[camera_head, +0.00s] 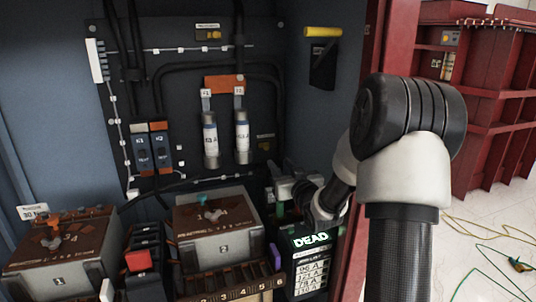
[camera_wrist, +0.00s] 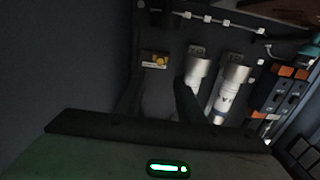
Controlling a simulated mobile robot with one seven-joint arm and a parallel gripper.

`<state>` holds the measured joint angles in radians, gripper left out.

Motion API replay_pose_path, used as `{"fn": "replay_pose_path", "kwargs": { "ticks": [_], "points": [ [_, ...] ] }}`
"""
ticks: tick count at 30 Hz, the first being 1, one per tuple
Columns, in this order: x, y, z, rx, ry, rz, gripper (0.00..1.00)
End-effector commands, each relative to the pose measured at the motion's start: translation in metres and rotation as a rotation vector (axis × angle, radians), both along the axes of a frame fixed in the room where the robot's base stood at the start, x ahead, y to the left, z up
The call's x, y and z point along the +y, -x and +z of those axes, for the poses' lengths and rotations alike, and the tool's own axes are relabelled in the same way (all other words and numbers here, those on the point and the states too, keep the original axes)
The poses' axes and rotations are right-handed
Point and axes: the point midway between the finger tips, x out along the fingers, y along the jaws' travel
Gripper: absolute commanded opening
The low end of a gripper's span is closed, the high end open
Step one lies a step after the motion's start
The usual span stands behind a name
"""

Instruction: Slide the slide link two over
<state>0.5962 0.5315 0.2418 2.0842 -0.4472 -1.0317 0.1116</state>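A low terminal strip (camera_head: 245,281) with brown-topped, numbered positions runs along the bottom edge in the head view, in front of a grey box. Which of its parts is slide link two is too small to tell. My gripper (camera_head: 284,190) is inside the cabinet at its right side, above the lit DEAD display and to the right of the grey box. It is apart from the strip, and my forearm partly hides it. Its fingertips are dark and small, and I cannot tell their opening. No slide link is clear in the wrist view.
Two grey boxes with brown tops (camera_head: 218,238) (camera_head: 62,270) stand in the cabinet. A red-capped block (camera_head: 139,261) is between them. Two fuses (camera_head: 210,140) (camera_head: 242,137) hang on the back panel; they also show in the wrist view (camera_wrist: 230,88). The DEAD display (camera_head: 311,240) stands front right.

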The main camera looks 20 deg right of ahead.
Motion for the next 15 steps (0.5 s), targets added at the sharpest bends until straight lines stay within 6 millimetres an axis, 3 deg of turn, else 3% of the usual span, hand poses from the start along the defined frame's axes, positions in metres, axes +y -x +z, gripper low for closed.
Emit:
{"fn": "replay_pose_path", "kwargs": {
  "ticks": [9,15],
  "points": [
    [0.001,-0.071,-0.002,-0.001,-0.001,0.002,0.35],
    [0.001,-0.103,-0.001,0.000,0.000,0.002,0.35]
  ]
}}
